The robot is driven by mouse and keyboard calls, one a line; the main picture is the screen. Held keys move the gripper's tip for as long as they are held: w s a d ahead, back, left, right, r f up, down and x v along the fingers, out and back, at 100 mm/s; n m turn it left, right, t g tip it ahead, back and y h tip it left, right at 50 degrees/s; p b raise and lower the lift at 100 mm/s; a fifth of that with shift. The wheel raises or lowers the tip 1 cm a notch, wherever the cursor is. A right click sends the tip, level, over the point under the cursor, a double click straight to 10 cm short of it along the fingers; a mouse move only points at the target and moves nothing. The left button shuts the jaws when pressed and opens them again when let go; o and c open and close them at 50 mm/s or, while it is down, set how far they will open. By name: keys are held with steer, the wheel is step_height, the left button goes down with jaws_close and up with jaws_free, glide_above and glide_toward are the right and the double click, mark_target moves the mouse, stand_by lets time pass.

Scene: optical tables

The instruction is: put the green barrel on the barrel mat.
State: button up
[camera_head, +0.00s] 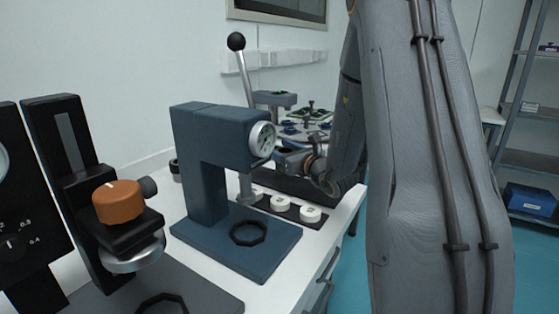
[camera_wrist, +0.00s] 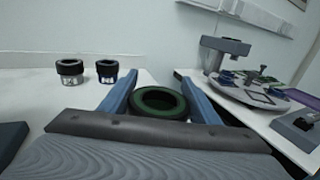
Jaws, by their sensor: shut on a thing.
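The green barrel (camera_wrist: 160,113) is a dark, round, short tube with a green ring at its top. In the wrist view it sits between the blue fingers of my gripper (camera_wrist: 159,84), which is shut on it. Its lower part is hidden behind my gripper's body. In the head view my gripper (camera_head: 284,153) is beyond the blue press and partly hidden by it, and I cannot make out the barrel there. I cannot pick out the barrel mat for certain in either view.
Two other barrels, one with a white band (camera_wrist: 70,72) and one with a blue band (camera_wrist: 107,71), stand on the white table at left. The blue press (camera_head: 205,165) stands near a black strip with white discs (camera_head: 283,203). A round stage (camera_wrist: 255,90) is at right.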

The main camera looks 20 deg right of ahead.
steer(key=shift+d+f, duration=0.1)
steer(key=shift+f, duration=1.8)
steer(key=shift+f, duration=0.1)
steer(key=o, duration=1.3)
steer(key=shift+c, duration=0.2)
steer(key=shift+s, duration=0.25)
steer(key=s, duration=0.3)
steer(key=s+d, duration=0.1)
steer(key=s, duration=0.2)
steer(key=s+d+b, duration=0.1)
steer(key=s, duration=0.3)
steer(key=shift+s+d, duration=0.1)
steer(key=shift+s, duration=0.6)
steer(key=shift+r, duration=0.2)
